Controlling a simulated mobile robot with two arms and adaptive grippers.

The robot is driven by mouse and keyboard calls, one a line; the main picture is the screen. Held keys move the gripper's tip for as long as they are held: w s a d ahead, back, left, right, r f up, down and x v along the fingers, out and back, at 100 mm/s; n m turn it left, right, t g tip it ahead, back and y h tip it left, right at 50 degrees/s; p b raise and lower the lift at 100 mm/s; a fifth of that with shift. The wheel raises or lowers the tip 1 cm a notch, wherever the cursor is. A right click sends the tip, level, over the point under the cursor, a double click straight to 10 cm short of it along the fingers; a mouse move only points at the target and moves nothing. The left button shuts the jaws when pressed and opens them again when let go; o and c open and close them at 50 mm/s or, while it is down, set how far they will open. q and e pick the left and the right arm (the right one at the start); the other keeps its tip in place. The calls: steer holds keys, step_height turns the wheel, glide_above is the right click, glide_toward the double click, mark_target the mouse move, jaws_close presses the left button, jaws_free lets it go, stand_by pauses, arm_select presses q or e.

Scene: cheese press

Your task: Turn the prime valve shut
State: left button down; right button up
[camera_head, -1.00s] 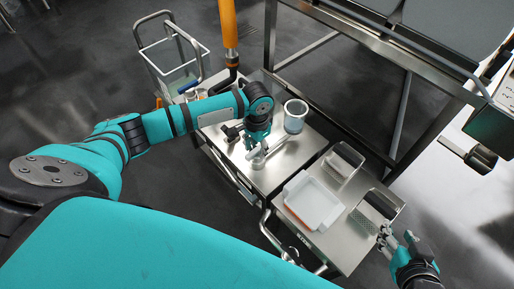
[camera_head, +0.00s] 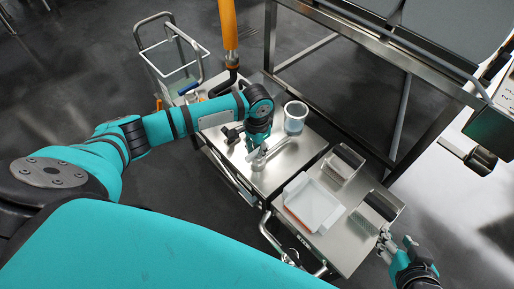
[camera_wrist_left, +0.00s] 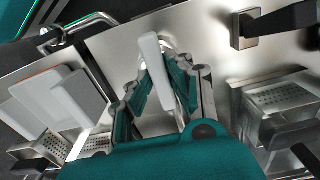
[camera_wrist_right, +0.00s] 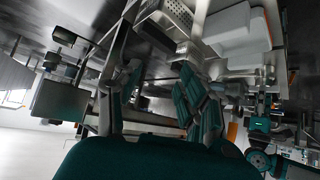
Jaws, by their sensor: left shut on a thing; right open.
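A pale grey lever, which I take for the prime valve's handle (camera_wrist_left: 153,62), stands on the steel worktop. In the head view it shows at the worktop's middle (camera_head: 260,160), partly covered by my left gripper. My left gripper (camera_head: 258,144) reaches down from above and is shut on the lever. In the left wrist view its two fingers (camera_wrist_left: 160,88) lie on either side of the lever. The valve's body is mostly hidden. My right gripper (camera_head: 388,245) is open and empty beside the cart's right end; its spread fingers show in the right wrist view (camera_wrist_right: 158,100).
A clear cup (camera_head: 295,118) stands close behind my left gripper. A white tray (camera_head: 313,204), a steel bin (camera_head: 343,162) and a perforated steel piece (camera_head: 362,222) are on the right cart. A black handle on a square steel mount (camera_wrist_left: 248,28) is near the left gripper.

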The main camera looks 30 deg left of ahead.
arm_select(q)
steer(key=m+p, duration=0.1)
steer(key=p, duration=0.1)
steer(key=shift+r+m+p, duration=0.2)
steer(key=shift+m+p, duration=0.9)
steer(key=shift+p, duration=0.15)
arm_select(e)
steer(key=s+d+f+g+h, duration=0.1)
steer(key=s+d+f+g, duration=0.15)
steer(key=s+g, duration=0.55)
arm_select(q)
steer(key=m+p, duration=0.5)
steer(key=m, duration=0.3)
steer(key=shift+f+m+p, duration=0.1)
steer(key=shift+m+p, duration=0.2)
steer(key=shift+m, duration=0.1)
steer(key=m, duration=0.2)
steer(key=shift+m, duration=0.3)
steer(key=shift+d+f+m+p, duration=0.1)
steer(key=shift+m+p, duration=0.25)
steer(key=shift+m, duration=1.15)
arm_select(e)
steer(key=s+f, duration=0.2)
steer(key=f, duration=0.9)
steer(key=s+f, duration=0.3)
steer(key=f, duration=0.8)
steer(key=shift+d+t, duration=0.4)
steer(key=shift+d, duration=0.05)
